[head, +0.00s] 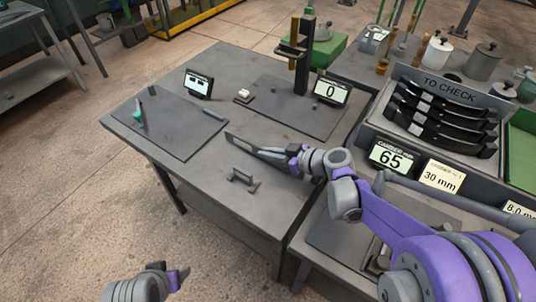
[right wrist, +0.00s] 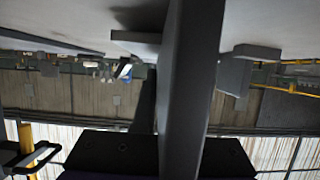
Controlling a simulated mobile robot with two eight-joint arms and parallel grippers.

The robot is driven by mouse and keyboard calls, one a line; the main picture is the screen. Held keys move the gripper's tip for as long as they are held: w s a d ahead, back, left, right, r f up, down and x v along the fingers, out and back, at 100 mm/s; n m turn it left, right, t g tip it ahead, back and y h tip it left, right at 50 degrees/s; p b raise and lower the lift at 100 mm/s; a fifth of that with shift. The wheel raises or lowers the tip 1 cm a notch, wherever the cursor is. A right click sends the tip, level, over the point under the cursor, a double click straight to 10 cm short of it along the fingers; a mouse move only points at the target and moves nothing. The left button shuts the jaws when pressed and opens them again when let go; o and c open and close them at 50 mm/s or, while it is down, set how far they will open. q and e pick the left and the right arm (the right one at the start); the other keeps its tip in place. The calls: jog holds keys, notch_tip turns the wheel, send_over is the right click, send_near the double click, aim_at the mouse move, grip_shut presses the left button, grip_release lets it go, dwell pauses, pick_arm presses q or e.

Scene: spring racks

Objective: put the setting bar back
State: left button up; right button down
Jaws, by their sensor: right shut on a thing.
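My right gripper (head: 297,157) is shut on a long flat grey bar, which looks like the setting bar (head: 246,143). The bar points to the upper left over the middle table. In the right wrist view the bar (right wrist: 190,85) runs upright between the dark jaws. A small dark grey bracket-like stand (head: 243,178) is on the table just below and apart from the bar in the picture. My left gripper (head: 178,279) is low at the bottom left, away from the table; its jaws are too unclear to judge.
A dark mat (head: 165,130) holds a green-topped piece (head: 139,117). A gauge post (head: 301,60) stands behind, with a display reading 0 (head: 331,90). At right are the TO CHECK rack (head: 445,90) with dark leaves and a display reading 65 (head: 389,157).

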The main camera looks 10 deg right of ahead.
jog(key=shift+f, duration=0.25)
jog(key=shift+f, duration=0.2)
jog(key=c, duration=1)
grip_release()
jog(key=shift+o, duration=0.2)
jog(key=shift+r, duration=0.1)
jog(key=shift+s+d+r, duration=0.15)
jog(key=shift+d+r, duration=0.05)
jog(key=p+v, duration=0.1)
jog(key=v, duration=1)
jog(key=shift+s+d, duration=0.2)
jog(key=shift+s, duration=0.1)
